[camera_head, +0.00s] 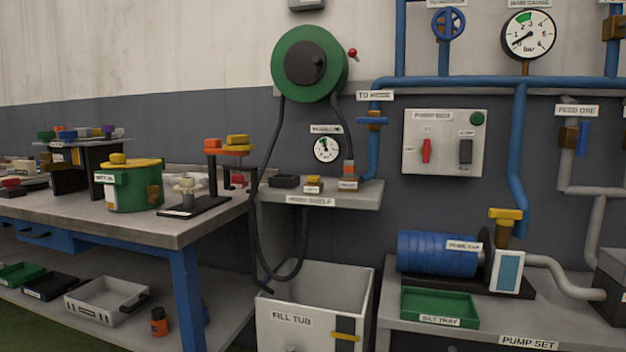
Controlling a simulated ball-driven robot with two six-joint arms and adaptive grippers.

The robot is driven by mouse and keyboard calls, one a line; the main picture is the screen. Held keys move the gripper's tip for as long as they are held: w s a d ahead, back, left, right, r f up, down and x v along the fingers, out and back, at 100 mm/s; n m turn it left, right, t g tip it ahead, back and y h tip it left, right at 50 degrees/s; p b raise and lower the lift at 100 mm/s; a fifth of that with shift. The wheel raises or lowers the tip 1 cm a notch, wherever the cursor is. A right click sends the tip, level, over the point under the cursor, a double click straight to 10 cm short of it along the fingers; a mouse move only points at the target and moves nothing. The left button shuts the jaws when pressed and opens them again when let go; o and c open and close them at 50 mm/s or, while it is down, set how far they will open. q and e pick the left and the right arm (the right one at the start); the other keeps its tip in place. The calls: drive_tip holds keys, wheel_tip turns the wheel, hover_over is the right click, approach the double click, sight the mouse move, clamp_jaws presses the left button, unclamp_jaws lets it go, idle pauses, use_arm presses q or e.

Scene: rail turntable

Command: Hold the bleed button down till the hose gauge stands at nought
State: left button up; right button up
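The small round hose gauge (327,149) is on the grey wall above the hose shelf (330,199). Its dial is white with a dark needle, too small to read for certain. On the shelf stand a dark block (284,181), a small yellow-topped piece (313,184) and an orange-topped fitting (348,172) at the hose end. Their small labels are blurred, so I cannot tell which is the bleed button. Neither of my grippers is in view.
A black hose (262,165) loops from the green reel (309,64) down over the fill tub (291,321). The workbench (150,221) stands at left, the blue pump (437,253) at right. A switch panel (445,142) and a larger gauge (529,34) are on the wall.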

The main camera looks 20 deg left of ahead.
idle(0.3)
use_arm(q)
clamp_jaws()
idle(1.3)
